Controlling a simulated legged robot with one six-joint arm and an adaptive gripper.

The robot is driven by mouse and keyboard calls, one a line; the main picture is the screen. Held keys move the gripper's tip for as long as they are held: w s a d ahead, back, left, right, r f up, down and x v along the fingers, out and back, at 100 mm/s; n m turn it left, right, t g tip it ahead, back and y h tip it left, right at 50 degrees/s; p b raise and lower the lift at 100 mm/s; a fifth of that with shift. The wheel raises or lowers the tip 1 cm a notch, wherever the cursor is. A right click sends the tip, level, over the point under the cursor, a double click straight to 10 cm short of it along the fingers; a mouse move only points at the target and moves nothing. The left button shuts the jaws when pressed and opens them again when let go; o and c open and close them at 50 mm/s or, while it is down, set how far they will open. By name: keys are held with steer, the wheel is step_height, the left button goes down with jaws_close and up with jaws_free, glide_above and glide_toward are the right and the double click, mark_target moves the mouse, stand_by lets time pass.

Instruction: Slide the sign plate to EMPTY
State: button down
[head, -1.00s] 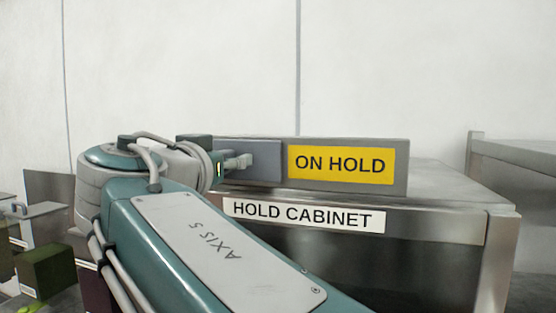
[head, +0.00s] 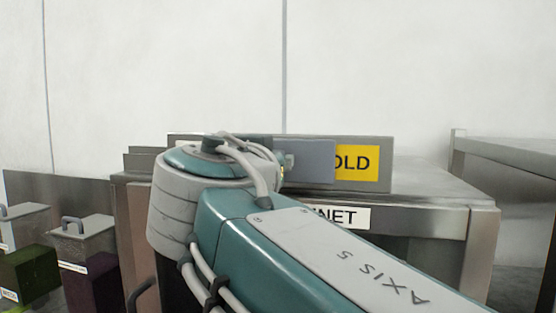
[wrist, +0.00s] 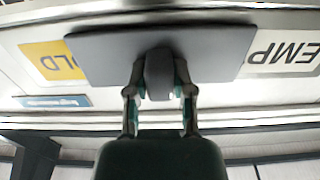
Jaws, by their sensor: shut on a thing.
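The grey sign plate (head: 318,162) sits on the front of the sign board (head: 385,168). It covers part of the yellow ON HOLD label (head: 358,163), of which only OLD shows at its right. In the wrist view, upside down, the plate (wrist: 215,52) lies between the yellow label (wrist: 52,62) and a white label (wrist: 285,60) on which EMP can be read. My gripper (wrist: 160,80) is shut on the plate's grey knob (wrist: 159,72).
The board stands on the metal hold cabinet (head: 430,188), whose name label (head: 345,216) is partly hidden by my arm. Lidded bins (head: 85,240) stand at the left. Another metal surface (head: 515,155) is at the right. A pale wall (head: 400,70) is behind.

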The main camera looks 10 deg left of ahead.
mark_target(320, 161)
steer(key=d, duration=0.6)
steer(key=shift+s, duration=0.25)
steer(key=shift+c, duration=2.4)
jaws_free()
steer(key=s+a, duration=0.1)
steer(key=s, duration=1.1)
steer(key=shift+a+f, duration=0.1)
